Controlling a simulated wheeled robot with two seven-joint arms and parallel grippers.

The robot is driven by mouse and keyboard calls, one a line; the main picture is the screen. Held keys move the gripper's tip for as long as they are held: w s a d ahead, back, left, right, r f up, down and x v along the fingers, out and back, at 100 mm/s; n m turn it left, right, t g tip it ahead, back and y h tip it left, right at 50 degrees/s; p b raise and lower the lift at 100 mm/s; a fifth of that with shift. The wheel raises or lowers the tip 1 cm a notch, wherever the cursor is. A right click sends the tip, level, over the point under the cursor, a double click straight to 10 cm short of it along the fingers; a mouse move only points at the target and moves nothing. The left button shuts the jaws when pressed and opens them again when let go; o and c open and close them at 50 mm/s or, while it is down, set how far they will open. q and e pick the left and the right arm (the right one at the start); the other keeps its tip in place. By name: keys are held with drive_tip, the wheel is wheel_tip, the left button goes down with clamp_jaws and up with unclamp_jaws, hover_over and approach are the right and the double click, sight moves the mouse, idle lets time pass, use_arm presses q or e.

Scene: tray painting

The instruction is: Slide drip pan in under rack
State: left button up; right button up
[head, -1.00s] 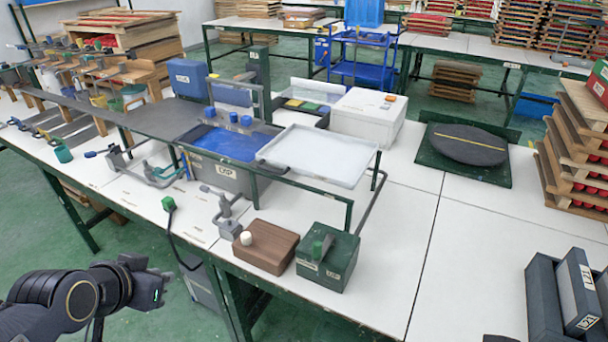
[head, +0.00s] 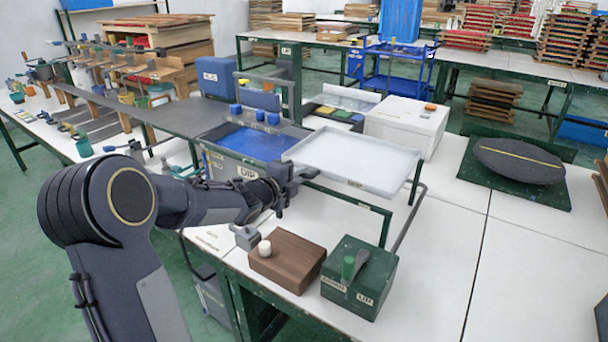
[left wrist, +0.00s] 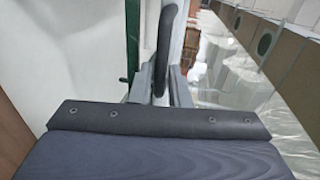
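A pale, shallow pan (head: 358,157) with a raised rim lies level on a green frame, the rack (head: 387,226), right of the blue-filled dip tank (head: 222,163). I take the pan for the drip pan, but cannot be sure. My left gripper (head: 287,183) is at the pan's near left corner, beside the tank. In the left wrist view its fingers (left wrist: 162,88) stand apart with a dark upright bar (left wrist: 167,42) between or just beyond them. I cannot tell whether they touch it. My right gripper is out of view.
A brown block (head: 288,262) with a white knob and a green box (head: 358,280) stand at the table's near edge. A white box (head: 407,125) stands behind the pan. A dark round turntable (head: 518,160) is at the right. White tabletop (head: 455,250) is clear between.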

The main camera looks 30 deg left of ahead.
use_arm(q)
drive_tip(key=shift+x, duration=0.95)
drive_tip(key=shift+c, duration=0.5)
clamp_jaws()
drive_tip(key=shift+a, duration=0.1)
